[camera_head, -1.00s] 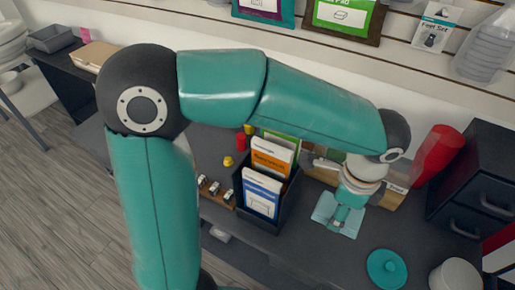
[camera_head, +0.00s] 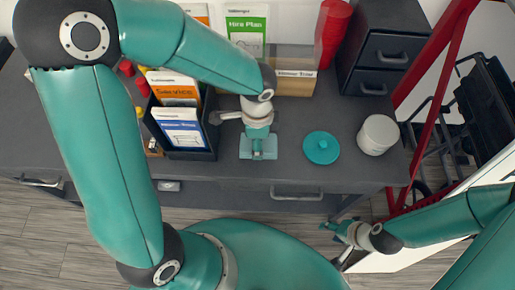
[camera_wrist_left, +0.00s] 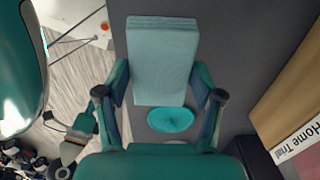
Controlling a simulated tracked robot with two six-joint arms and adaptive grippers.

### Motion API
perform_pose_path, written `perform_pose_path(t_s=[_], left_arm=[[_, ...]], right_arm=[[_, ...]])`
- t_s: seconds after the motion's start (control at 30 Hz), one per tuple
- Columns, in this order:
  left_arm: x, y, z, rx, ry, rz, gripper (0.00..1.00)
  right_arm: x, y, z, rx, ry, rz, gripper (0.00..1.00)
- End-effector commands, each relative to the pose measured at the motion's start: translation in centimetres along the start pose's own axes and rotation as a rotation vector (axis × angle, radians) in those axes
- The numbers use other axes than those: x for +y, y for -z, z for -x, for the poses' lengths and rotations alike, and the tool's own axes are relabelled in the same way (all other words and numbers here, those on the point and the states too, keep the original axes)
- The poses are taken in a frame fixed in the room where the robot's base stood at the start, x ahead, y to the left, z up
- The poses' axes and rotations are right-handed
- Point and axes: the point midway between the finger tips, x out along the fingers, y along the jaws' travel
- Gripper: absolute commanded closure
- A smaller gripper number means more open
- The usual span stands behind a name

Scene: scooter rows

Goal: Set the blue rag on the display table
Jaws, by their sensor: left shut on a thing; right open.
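The blue rag (camera_head: 246,147) is a folded pale blue-green cloth, held under my left gripper (camera_head: 258,148) over the dark grey table (camera_head: 297,118). In the left wrist view the rag (camera_wrist_left: 161,52) lies flat between the two fingers of my left gripper (camera_wrist_left: 160,88), which is shut on it. I cannot tell whether the rag touches the tabletop. My right gripper (camera_head: 345,234) is open and empty in front of the table's front edge, at the lower right.
A teal disc (camera_head: 321,147) and a white round container (camera_head: 378,134) stand right of the rag. A dark box of booklets (camera_head: 185,153) stands left. A dark drawer unit (camera_head: 388,50) and red cylinder (camera_head: 331,30) are behind. A red frame (camera_head: 432,105) stands right.

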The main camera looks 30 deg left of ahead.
Motion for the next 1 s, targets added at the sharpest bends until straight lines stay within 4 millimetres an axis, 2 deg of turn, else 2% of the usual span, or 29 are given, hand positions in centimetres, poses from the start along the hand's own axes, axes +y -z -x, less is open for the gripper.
perform_pose_path(t_s=[0.17, 0.43, 0.8, 0.83, 0.93, 1.0], left_arm=[[0.0, 0.0, -1.3, -0.001, 0.000, 0.001, 0.61], [0.0, -0.1, -4.8, -0.002, -0.001, 0.000, 0.61], [0.0, 0.0, -5.3, 0.000, 0.001, 0.000, 0.61], [0.0, 0.0, -5.2, 0.000, 0.001, 0.000, 0.28], [0.0, 0.0, -5.2, 0.000, 0.001, 0.000, 0.12], [0.0, 0.0, -5.2, 0.000, 0.001, 0.000, 0.08]], right_arm=[[0.1, 0.0, -0.2, 0.000, 0.000, 0.000, 0.51], [0.4, 0.0, -1.0, 0.000, 0.000, 0.000, 0.51], [0.4, 0.0, -1.1, 0.000, 0.000, 0.000, 0.51], [0.4, 0.0, -1.1, 0.000, 0.000, 0.000, 0.51], [0.4, 0.0, -1.0, 0.000, 0.000, 0.000, 0.51], [0.4, 0.0, -1.0, 0.000, 0.000, 0.000, 0.51]])
